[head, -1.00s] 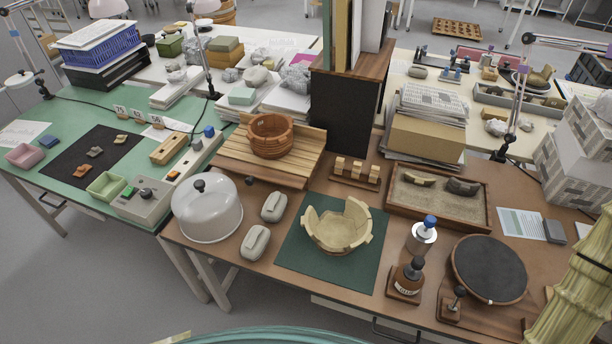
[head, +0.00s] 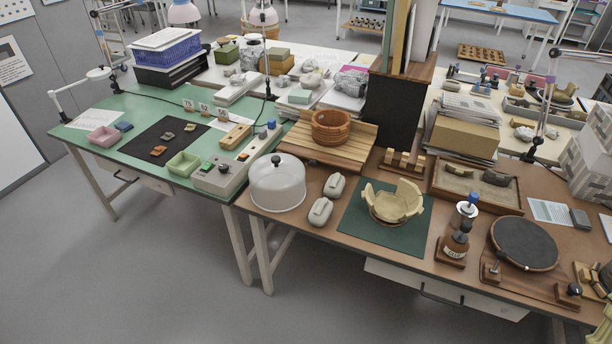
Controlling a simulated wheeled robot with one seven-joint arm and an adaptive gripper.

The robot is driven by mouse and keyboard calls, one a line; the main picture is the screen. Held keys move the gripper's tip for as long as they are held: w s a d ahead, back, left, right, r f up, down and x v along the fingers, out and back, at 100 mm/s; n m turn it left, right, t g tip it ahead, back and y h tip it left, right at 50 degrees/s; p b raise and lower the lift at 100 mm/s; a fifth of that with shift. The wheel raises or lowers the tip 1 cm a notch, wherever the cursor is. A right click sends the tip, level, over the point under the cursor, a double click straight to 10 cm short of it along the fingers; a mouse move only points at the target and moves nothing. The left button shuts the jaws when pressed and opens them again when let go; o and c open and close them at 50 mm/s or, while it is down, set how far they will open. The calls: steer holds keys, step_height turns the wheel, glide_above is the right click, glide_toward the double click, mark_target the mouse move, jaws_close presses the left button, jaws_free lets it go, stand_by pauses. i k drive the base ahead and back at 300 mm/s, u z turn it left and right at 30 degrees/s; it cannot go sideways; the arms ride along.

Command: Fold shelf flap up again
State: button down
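A slatted wooden shelf (head: 298,143) lies flat at the back of the brown table, bridging towards the green table. It may be the flap; I cannot make out a hinge or support. My gripper is not in view. A pale ribbed piece, probably my arm's cover, shows only at the lower right corner.
A glass dome (head: 277,185), two grey rounded blocks and a partly rebuilt cream bowl (head: 392,203) on a green mat stand in front of the shelf. A glue bottle (head: 454,247) and round turntable (head: 524,243) are right. The floor at lower left is clear.

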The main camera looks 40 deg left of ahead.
mark_target(315, 156)
steer(key=u, duration=1)
